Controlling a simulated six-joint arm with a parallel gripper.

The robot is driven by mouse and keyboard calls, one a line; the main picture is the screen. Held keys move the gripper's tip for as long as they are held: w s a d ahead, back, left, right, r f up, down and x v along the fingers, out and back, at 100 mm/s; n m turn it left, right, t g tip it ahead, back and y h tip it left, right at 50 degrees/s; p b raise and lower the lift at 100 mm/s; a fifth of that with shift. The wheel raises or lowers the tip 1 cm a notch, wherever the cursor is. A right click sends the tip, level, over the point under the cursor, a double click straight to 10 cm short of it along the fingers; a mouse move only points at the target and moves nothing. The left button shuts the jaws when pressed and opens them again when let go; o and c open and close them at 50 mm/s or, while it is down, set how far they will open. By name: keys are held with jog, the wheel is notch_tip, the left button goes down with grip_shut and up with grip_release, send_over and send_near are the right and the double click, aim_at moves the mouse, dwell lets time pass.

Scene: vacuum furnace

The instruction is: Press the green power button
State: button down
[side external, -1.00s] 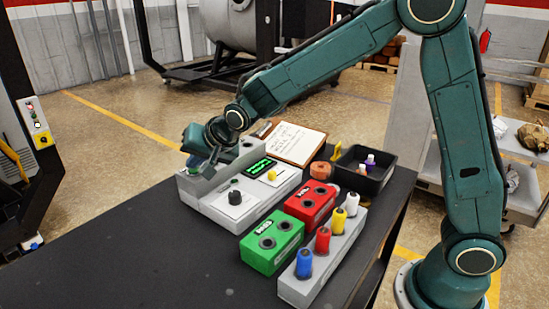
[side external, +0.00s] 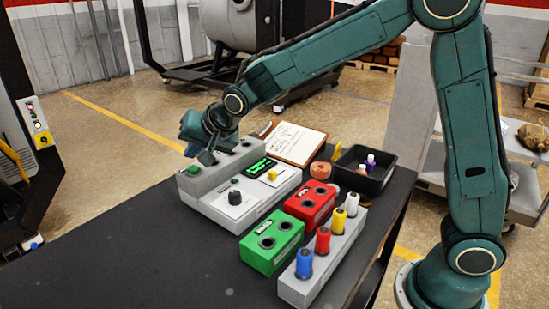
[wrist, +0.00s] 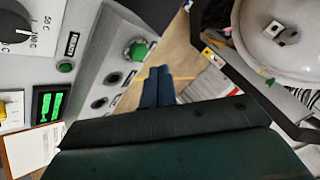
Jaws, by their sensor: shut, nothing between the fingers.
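The green power button (side external: 194,169) is a round green knob at the left end of the raised back ledge of the grey control box (side external: 222,212). In the wrist view the green button (wrist: 137,50) shows up and to the left of my fingertips, uncovered.
The box carries a black dial (side external: 235,197), a green-lit display (side external: 258,167) and a yellow knob (side external: 272,175). A clipboard (side external: 295,142) lies behind it. Green (side external: 272,247) and red (side external: 310,203) blocks and a peg rack (side external: 300,290) stand to the right. The table's front left is clear.

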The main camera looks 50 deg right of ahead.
aim_at(197, 170)
jog(key=shift+r, duration=2)
jog(key=s+d+r+n+g, duration=0.15)
jog(key=s+d, duration=0.25)
jog(key=s, duration=0.5)
jog(key=s+d+r+n, duration=0.2)
jog(key=s+d+r, duration=0.15)
jog(key=s, duration=0.55)
jog(key=s+d+f+n+g, duration=0.1)
jog(key=s+d+f+n, duration=0.1)
jog(key=s, duration=0.7)
jog(key=s+d+f+n+g+h, duration=0.1)
jog(key=s+f+n, duration=0.1)
jog(key=s, duration=0.6)
jog(key=shift+s+d+f, duration=0.3)
jog(key=shift+s+d, duration=0.05)
